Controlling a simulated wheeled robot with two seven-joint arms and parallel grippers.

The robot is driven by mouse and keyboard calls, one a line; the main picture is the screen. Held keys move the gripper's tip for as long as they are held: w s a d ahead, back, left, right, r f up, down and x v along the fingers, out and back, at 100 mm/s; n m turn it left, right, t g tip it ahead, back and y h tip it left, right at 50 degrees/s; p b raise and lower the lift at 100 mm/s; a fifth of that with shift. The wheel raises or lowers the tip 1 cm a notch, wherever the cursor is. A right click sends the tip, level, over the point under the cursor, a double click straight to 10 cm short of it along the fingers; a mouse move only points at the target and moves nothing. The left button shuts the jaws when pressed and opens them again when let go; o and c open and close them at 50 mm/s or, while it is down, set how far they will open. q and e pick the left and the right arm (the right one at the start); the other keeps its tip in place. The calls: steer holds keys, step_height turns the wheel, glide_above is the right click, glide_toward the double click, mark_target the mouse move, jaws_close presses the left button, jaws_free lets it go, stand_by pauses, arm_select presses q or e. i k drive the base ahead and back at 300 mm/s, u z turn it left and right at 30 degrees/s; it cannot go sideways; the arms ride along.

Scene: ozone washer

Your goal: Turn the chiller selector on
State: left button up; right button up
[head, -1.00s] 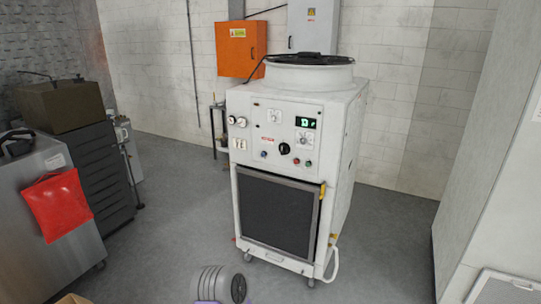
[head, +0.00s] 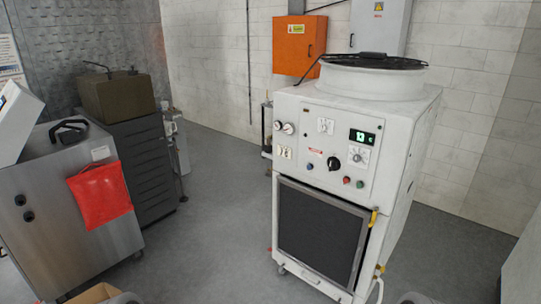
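The chiller is a white wheeled cabinet (head: 401,160) right of centre in the head view, with a round fan housing on top. A black rotary selector knob (head: 333,162) sits low in the middle of its front panel. The knob's pointer is too small to read. Around it are a lit green display (head: 362,136), a white dial (head: 359,156), another white dial (head: 325,126), two gauges (head: 283,128), and a blue (head: 310,166), a red (head: 346,180) and a green button (head: 360,184).
A steel cabinet (head: 60,215) with a red pouch (head: 100,194) stands at left, beside a dark drawer unit (head: 145,165). An orange box (head: 298,46) and a grey electrical box (head: 379,25) hang on the back wall. The floor (head: 210,235) between the cabinets is clear.

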mark_target(332, 165)
steer(key=u, duration=0.3)
steer(key=i, duration=0.85)
steer(key=z, duration=0.8)
steer(key=i, duration=0.65)
steer(key=z, duration=0.75)
